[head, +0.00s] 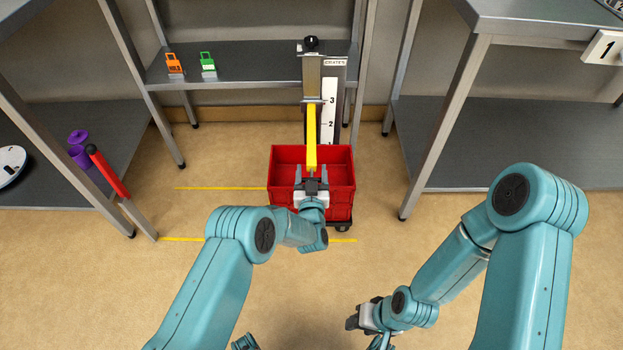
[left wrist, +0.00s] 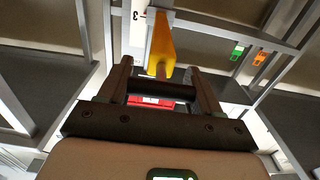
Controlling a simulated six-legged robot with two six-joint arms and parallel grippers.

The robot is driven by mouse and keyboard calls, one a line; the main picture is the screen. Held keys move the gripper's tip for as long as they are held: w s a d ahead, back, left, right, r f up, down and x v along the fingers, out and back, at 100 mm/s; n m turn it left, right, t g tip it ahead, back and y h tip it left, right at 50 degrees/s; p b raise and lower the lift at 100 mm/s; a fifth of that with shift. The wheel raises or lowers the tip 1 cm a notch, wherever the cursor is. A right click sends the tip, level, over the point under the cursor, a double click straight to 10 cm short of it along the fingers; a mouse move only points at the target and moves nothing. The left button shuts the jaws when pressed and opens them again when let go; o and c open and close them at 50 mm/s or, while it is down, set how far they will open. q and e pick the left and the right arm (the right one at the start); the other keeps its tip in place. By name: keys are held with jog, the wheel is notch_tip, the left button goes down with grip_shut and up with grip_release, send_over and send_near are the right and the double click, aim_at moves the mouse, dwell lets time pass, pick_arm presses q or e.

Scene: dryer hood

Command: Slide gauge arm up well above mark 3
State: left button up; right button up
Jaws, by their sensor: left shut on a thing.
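The yellow gauge arm (head: 311,135) sticks out toward me from a metal post, over the red crate. Its slide bracket (head: 312,101) appears close to mark 3 on the white scale (head: 329,108). My left gripper (head: 311,172) is shut on the near end of the gauge arm. In the left wrist view the fingers (left wrist: 160,74) stand either side of a dark bar at the end of the yellow arm (left wrist: 162,45), with mark 3 just left of it. My right gripper (head: 360,319) is low at the front, away from the gauge; its finger gap is unclear.
The red crate (head: 340,205) stands on a wheeled base below the gauge arm. Orange (head: 174,64) and green (head: 208,63) tags sit on the back shelf. Steel tables flank the clear floor.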

pick_arm(q)
notch_tip(320, 180, up, 9)
jog(key=p, duration=0.3)
jog(key=shift+r+p, duration=0.15)
jog(key=shift+p, duration=0.2)
pick_arm(e)
notch_tip(320, 180, up, 5)
pick_arm(q)
jog(key=o, duration=1.4)
jog(key=shift+o, duration=0.2)
jog(key=s+p, duration=0.3)
jog(key=s, duration=1.3)
jog(key=shift+s, duration=0.2)
pick_arm(e)
notch_tip(320, 180, up, 3)
